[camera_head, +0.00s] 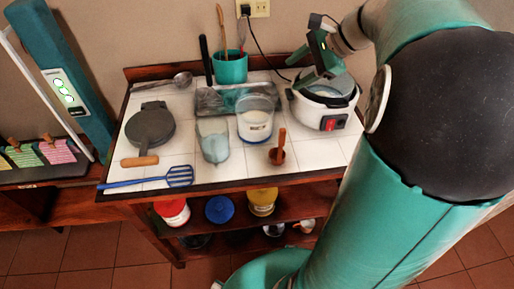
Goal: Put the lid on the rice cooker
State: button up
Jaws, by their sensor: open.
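The white rice cooker (318,116), with a red switch on its front, stands at the right rear of the tiled tabletop. A grey-blue, glassy round surface that looks like the lid (342,84) shows at the cooker's top, partly hidden by my gripper. I cannot tell whether it is seated flat or tilted. My gripper (304,68) is open, directly over the cooker's top left side, with its green fingers close to that surface. Whether they touch it is unclear at this size.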

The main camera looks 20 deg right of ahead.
jog(key=s+a+f+n+h, duration=0.2)
jog(key=s+a+n+h, duration=0.1)
jog(key=s+a+n, duration=0.4)
jog(key=s+a+f+n+h, duration=0.2)
jog(key=s+a+n+h, duration=0.1)
jog(key=s+a+n, duration=0.5)
jog(key=a+n, duration=0.3)
jog(key=n, duration=0.1)
jog(key=shift+s+a+f, duration=0.15)
jog(key=shift+s+a, duration=0.1)
jog(key=shift+a, duration=0.05)
